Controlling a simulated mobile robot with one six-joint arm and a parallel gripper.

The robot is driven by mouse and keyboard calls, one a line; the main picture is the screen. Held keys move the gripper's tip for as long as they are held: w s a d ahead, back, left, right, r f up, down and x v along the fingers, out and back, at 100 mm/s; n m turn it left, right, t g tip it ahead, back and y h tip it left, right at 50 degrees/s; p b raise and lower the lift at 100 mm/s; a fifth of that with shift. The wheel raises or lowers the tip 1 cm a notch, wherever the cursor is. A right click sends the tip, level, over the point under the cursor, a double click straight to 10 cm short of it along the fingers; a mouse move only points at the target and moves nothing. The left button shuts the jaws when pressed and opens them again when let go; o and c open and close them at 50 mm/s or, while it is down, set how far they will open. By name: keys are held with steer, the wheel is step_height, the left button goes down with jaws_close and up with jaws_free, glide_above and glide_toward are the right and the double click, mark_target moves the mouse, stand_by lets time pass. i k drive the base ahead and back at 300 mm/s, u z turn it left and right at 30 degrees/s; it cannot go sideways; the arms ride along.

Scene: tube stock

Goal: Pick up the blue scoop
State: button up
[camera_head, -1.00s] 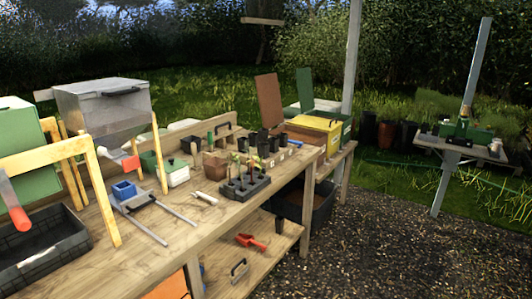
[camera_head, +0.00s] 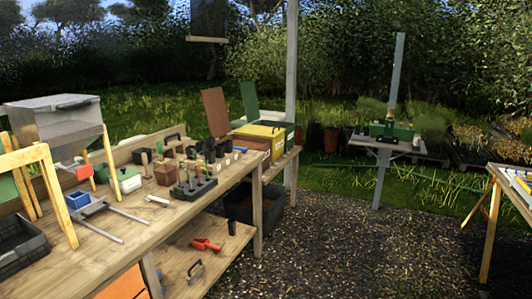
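I cannot make out a blue scoop for certain. A small blue patch (camera_head: 159,273) shows on the lower shelf beside the bench's front leg, mostly hidden and too small to name. A red scoop (camera_head: 205,244) lies on that lower shelf (camera_head: 222,256), with a dark-handled tool (camera_head: 195,270) in front of it. A small blue box (camera_head: 78,200) sits on a metal frame on the bench top. My gripper is not in view.
The long wooden bench (camera_head: 120,250) fills the left, holding a grey hopper (camera_head: 55,118), a black seedling tray (camera_head: 194,189) and pots. A black tub (camera_head: 255,205) stands beyond its end. Gravel (camera_head: 340,255) is open at centre right. Another table (camera_head: 512,188) stands at the right edge.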

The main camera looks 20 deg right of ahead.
mark_target(244, 149)
steer(key=z, duration=0.1)
steer(key=k, duration=0.65)
steer(key=z, duration=0.6)
steer(key=i, duration=1.7)
steer(key=u, duration=0.65)
steer(key=i, duration=0.35)
steer(key=u, duration=0.15)
